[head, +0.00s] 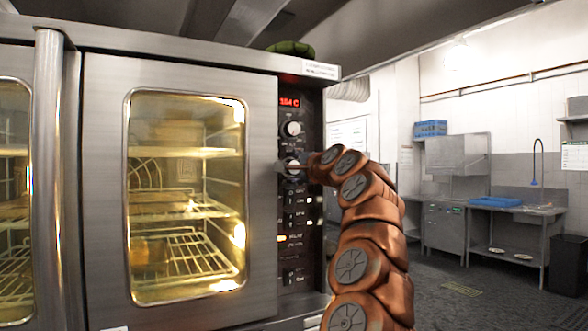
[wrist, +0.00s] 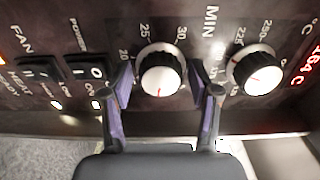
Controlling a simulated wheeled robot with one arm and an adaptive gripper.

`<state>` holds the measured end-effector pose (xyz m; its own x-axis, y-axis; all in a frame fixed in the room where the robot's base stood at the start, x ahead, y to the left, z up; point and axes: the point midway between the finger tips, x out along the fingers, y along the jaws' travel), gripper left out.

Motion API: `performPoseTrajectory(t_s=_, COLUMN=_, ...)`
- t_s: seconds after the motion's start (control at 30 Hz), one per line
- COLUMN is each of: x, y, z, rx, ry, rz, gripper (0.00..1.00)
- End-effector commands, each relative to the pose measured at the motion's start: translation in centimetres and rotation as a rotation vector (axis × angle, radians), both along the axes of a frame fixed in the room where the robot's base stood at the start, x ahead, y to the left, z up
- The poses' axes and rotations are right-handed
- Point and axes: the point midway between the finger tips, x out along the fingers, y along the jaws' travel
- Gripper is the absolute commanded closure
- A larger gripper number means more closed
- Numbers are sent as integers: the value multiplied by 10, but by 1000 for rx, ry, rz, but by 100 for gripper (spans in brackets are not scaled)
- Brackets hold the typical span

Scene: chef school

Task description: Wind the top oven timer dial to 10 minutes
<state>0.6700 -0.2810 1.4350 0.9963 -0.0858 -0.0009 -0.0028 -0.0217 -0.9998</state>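The timer dial (wrist: 161,71), marked MIN, is black and white with a short red mark on its face. In the wrist view that mark points toward the bottom of the picture; printed 20, 25 and 30 show around the dial's left and top. In the head view the timer dial (head: 292,166) is the lower of two round knobs, partly covered by my gripper (head: 290,167). In the wrist view my gripper (wrist: 163,84) is open, one finger on each side of the dial. I cannot tell whether either finger touches it.
The temperature knob (wrist: 256,70) sits just right of the right finger. Switches (wrist: 85,72) marked FAN and POWER lie left of the left finger. The steel oven (head: 180,60) has lit glass doors and a red display (head: 290,102).

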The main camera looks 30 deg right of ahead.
Motion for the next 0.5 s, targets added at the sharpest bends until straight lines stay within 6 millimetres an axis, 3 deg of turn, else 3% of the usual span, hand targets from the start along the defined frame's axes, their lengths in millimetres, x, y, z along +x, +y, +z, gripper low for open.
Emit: performPoseTrajectory(t_s=0.5, x=-3, y=0, z=0, rx=3, ry=2, rz=0, gripper=31)
